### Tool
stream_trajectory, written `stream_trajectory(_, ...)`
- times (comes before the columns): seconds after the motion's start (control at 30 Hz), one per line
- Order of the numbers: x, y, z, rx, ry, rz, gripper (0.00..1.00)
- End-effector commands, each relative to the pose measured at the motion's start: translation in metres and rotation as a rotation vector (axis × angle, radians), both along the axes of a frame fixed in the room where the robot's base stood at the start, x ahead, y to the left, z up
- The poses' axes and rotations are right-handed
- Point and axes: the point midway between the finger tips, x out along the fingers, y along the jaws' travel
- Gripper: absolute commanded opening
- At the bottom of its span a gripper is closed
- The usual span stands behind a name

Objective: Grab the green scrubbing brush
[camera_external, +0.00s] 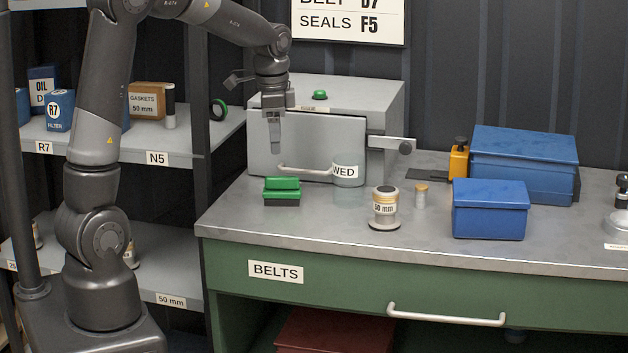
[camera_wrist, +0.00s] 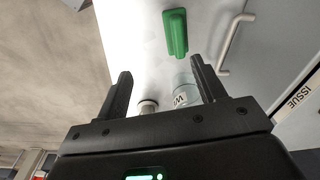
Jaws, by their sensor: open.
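The green scrubbing brush (camera_external: 282,184) lies on the grey worktop near its left end, with a green handle on top and a dark lower part. In the wrist view the green brush (camera_wrist: 176,33) shows at the top, beyond my fingertips and between their lines. My gripper (camera_external: 276,148) points down above the brush, in front of the grey cabinet, apart from the brush. In the wrist view my gripper (camera_wrist: 161,70) is open, with nothing between its fingers.
The grey cabinet (camera_external: 262,150) with a bar handle stands behind the brush. Blue boxes (camera_external: 490,210) sit further right. The worktop's front left is bare.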

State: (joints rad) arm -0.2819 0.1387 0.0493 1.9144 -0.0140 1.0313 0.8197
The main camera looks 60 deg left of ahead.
Motion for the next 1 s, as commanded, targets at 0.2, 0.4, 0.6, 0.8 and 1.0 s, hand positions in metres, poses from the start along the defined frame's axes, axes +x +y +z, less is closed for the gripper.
stream_trajectory(0.2, 0.018, 0.026, -0.026, -0.010, 0.051, -0.056, 0.64)
stream_trajectory(0.4, 0.021, 0.030, -0.048, -0.014, 0.061, -0.066, 0.64)
stream_trajectory(0.6, 0.021, 0.029, -0.078, -0.013, 0.059, -0.066, 0.64)
stream_trajectory(0.8, 0.022, 0.029, -0.092, -0.013, 0.058, -0.066, 0.64)
stream_trajectory(1.0, 0.027, 0.026, -0.122, -0.013, 0.059, -0.065, 0.64)
